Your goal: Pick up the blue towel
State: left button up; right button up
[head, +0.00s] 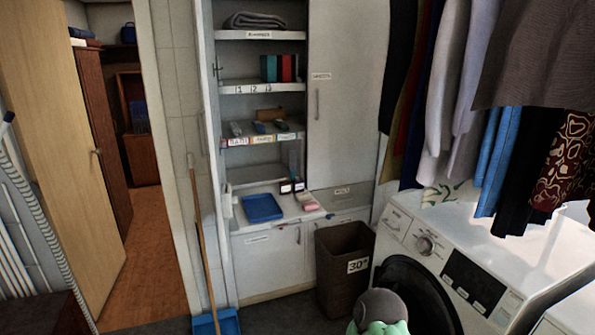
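A flat blue piece (262,208) lies on the white counter at the bottom of the open cabinet, left of a pink item. It has a raised-looking edge; I cannot tell if it is a folded towel or a tray. Bright blue cloth (497,150) also hangs among the garments at the right, above the washing machine. A folded grey cloth (255,20) lies on the top shelf. Neither of my grippers shows in the head view.
A brown bin (344,265) marked 30 stands before the cabinet, beside the white washing machine (470,262). A broom handle (202,235) leans left of the cabinet above a blue dustpan (216,323). A grey and green rounded object (380,310) is at the bottom edge. An open doorway is at left.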

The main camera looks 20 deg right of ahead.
aim_at(257, 124)
jog(key=i+l+z, duration=0.1)
jog(key=i+l, duration=0.15)
jog(key=i, duration=0.15)
jog(key=i+l+z, duration=0.15)
jog(key=i, duration=0.25)
jog(key=i+l+z, duration=0.1)
jog(key=i+l, duration=0.2)
jog(key=i+l+z, duration=0.15)
jog(key=i, duration=0.35)
